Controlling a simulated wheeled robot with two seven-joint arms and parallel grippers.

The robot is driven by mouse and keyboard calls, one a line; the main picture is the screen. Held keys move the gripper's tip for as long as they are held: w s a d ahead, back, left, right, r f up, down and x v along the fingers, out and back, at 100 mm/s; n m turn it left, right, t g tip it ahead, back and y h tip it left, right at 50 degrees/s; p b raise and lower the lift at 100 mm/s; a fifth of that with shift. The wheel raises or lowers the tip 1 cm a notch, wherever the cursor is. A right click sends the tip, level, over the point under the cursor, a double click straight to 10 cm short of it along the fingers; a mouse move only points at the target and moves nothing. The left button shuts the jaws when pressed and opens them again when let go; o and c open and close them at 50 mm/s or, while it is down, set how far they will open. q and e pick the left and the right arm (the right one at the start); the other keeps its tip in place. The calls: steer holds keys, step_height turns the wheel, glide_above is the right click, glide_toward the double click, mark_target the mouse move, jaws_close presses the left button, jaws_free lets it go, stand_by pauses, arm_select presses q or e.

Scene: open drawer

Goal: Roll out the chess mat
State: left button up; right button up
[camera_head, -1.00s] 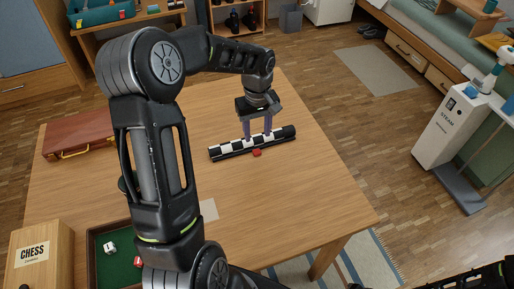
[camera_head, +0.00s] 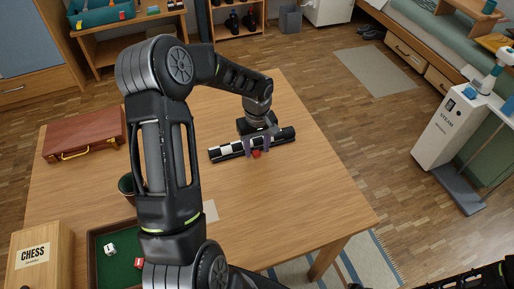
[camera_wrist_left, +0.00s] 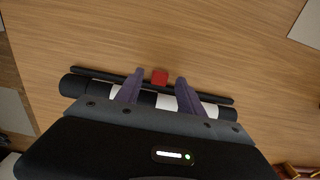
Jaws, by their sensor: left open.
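The chess mat (camera_head: 224,154) lies rolled up on the table as a black tube with white checks, and it also shows in the left wrist view (camera_wrist_left: 74,86). A small red piece (camera_head: 256,154) sits at the middle of its near edge, also in the left wrist view (camera_wrist_left: 159,77). My left gripper (camera_head: 257,149) is over the middle of the roll with its purple fingers spread, one on each side of the red piece, as the left wrist view (camera_wrist_left: 160,84) shows. Whether the fingers touch the mat is unclear. My right gripper is not in view; only a dark arm part shows at the lower right.
A brown case (camera_head: 84,137) lies at the table's left. A CHESS box (camera_head: 38,258), a green-lined tray with dice (camera_head: 106,233) and a dark cup (camera_head: 127,188) stand nearer. The wooden table (camera_head: 300,200) is clear to the right and in front of the mat.

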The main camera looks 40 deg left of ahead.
arm_select(q)
steer(key=shift+f, duration=0.45)
steer(key=shift+c, duration=0.4)
jaws_close()
stand_by(0.8)
